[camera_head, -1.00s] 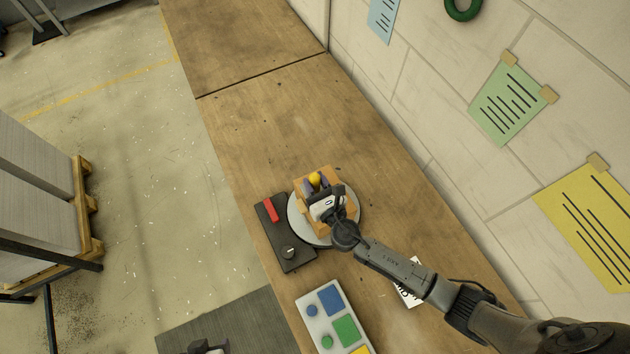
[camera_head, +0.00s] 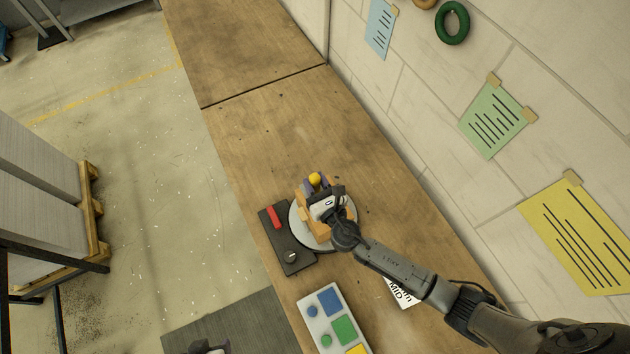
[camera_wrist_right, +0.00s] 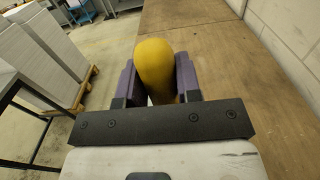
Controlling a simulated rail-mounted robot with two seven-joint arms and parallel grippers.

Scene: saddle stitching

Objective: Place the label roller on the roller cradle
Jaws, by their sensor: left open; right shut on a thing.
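My right gripper (camera_head: 312,184) has purple fingers and is shut on a yellow rounded thing, which appears to be the label roller (camera_head: 315,179). The right wrist view shows the yellow roller (camera_wrist_right: 154,70) between the purple fingers (camera_wrist_right: 155,85). An orange block, likely the roller cradle (camera_head: 301,212), stands on a round white disc (camera_head: 305,235) beneath my right gripper. The gripper and wrist hide much of the cradle, so I cannot tell whether the roller touches it. My left gripper (camera_head: 208,350) is open; only a little shows at the bottom edge.
A black box with a red bar (camera_head: 287,240) adjoins the disc on the left. A grey panel with coloured shapes (camera_head: 335,318) lies nearer. A printed white sheet (camera_head: 400,294) is partly under my right arm. The far wooden bench (camera_head: 260,130) is clear; a wall bounds the right.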

